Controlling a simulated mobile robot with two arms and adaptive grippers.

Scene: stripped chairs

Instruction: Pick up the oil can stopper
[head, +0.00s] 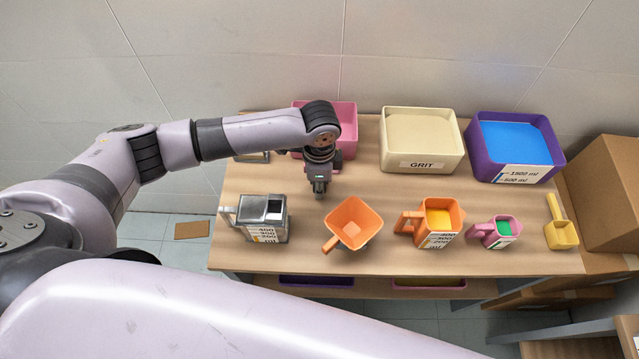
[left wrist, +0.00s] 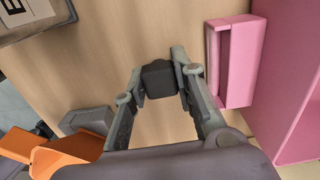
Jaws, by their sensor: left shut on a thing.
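The stopper (left wrist: 159,79) is a small dark grey block between my left fingertips in the left wrist view. My left gripper (left wrist: 160,82) is shut on it, with wood tabletop behind it. Whether it touches the table is hard to tell. In the head view my left gripper (head: 319,190) points down over the table, between the pink bin and the orange scoop; the stopper is not clear there. A metal container with a label (head: 252,157) is mostly hidden behind my left arm. Part of a labelled metal thing (left wrist: 25,15) shows at the wrist view's top left. My right gripper is out of view.
A pink bin (head: 347,128), cream GRIT bin (head: 421,165) and purple bin (head: 484,160) stand along the back. A metal jug (head: 262,230), orange scoop (head: 352,222), orange jug (head: 437,240), pink cup (head: 505,230) and yellow scoop (head: 562,235) line the front.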

